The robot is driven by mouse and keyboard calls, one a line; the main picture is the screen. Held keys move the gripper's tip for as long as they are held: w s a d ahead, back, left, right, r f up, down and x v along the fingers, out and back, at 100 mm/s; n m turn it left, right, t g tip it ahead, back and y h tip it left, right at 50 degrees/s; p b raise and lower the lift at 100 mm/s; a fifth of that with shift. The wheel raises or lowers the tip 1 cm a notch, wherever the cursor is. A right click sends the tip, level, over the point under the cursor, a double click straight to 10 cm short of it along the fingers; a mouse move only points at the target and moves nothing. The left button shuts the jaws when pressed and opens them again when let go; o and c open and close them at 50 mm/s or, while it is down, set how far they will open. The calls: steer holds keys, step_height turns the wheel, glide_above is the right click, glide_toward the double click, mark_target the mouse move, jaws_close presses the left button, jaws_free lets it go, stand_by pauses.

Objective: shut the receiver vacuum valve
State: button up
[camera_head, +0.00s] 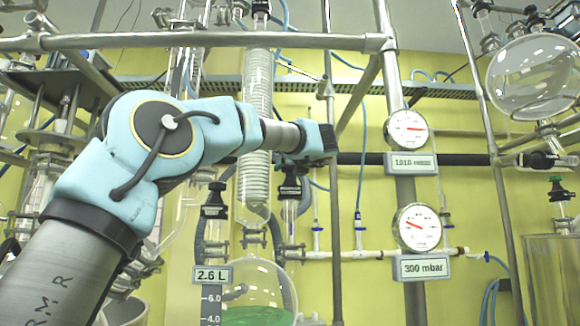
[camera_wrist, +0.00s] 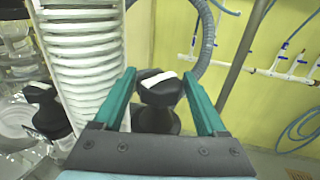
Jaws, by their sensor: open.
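A black valve knob with a white bar on top (camera_wrist: 160,90) stands between the two green fingers of my gripper (camera_wrist: 159,75) in the wrist view. The fingers are open, one on each side, with a gap to the knob visible on the right; contact on the left is unclear. The white bar lies slightly tilted across the knob. In the head view my gripper (camera_head: 322,142) is right of the glass coil column, above a black-topped valve (camera_head: 290,187); its fingertips cannot be made out. The receiver flask (camera_head: 255,290) below holds green liquid. No label names either valve.
A second black valve (camera_wrist: 44,108) stands to the left, also in the head view (camera_head: 215,200). The coiled glass column (camera_wrist: 85,55) is close on the left. Gauges labelled 1,010 mbar (camera_head: 407,129) and 300 mbar (camera_head: 417,227) hang on a metal post to the right.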

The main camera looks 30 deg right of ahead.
steer(key=shift+c, duration=0.3)
steer(key=c, duration=1)
steer(key=shift+m+h, duration=0.3)
steer(key=shift+h, duration=0.2)
steer(key=m+g+h, duration=0.1)
steer(key=m+h, duration=0.1)
steer(key=h, duration=0.1)
steer(key=shift+a+r, duration=0.1)
steer(key=m+g+h+p, duration=0.2)
steer(key=h, duration=0.1)
steer(key=shift+r, duration=0.1)
steer(key=m+g+h+p, duration=0.2)
steer(key=h, duration=0.1)
steer(key=shift+w+m+g, duration=0.1)
steer(key=shift+m+g, duration=0.2)
steer(key=shift+m, duration=0.1)
steer(key=shift+f+m+g+h+p, duration=0.2)
steer(key=shift+m+g+h+p, duration=0.65)
steer(key=shift+g+p, duration=0.2)
steer(key=shift+m+g, duration=0.25)
steer(key=shift+g, duration=0.1)
